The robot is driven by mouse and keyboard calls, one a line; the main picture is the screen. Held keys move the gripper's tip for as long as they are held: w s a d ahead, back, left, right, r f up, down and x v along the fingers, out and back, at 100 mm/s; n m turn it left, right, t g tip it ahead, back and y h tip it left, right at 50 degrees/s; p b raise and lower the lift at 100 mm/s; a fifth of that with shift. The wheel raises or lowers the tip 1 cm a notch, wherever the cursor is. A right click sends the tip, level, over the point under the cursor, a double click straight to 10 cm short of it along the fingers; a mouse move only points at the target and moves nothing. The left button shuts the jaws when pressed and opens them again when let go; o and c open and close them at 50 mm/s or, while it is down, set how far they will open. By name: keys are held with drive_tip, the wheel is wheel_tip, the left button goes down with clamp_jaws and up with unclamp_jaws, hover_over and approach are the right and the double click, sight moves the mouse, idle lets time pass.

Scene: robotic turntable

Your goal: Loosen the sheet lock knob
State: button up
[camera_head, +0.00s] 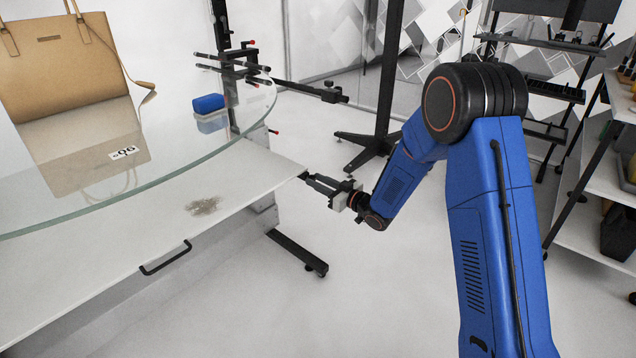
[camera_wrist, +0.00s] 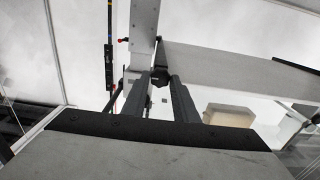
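A small black knob (camera_wrist: 160,77) shows in the wrist view at the lower side of a grey beam, beside a grey upright. I take it to be the sheet lock knob. My gripper (camera_wrist: 160,84) points at it, with a finger on each side and the knob between the tips. The fingers stand apart, and I cannot tell whether they touch the knob. In the head view my gripper (camera_head: 306,178) is level, with its tips at the right corner of the white tabletop (camera_head: 265,168). The knob itself is not clear there.
A glass turntable disc (camera_head: 170,165) lies above the tabletop and carries a tan handbag (camera_head: 62,60) and a blue object (camera_head: 208,103). A black stand (camera_head: 380,100) is behind my arm. Shelves (camera_head: 590,215) stand at right. Floor around my forearm is clear.

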drive_tip(key=shift+c, duration=0.5)
drive_tip(key=shift+n, duration=0.3)
drive_tip(key=n, duration=1.8)
drive_tip(key=shift+s+f+n, duration=0.2)
drive_tip(key=shift+f+n, duration=0.05)
drive_tip(key=shift+n, duration=0.35)
drive_tip(key=o, duration=1)
drive_tip(key=v, duration=1.7)
drive_tip(key=shift+s+d, duration=0.1)
drive_tip(key=shift+s, duration=0.05)
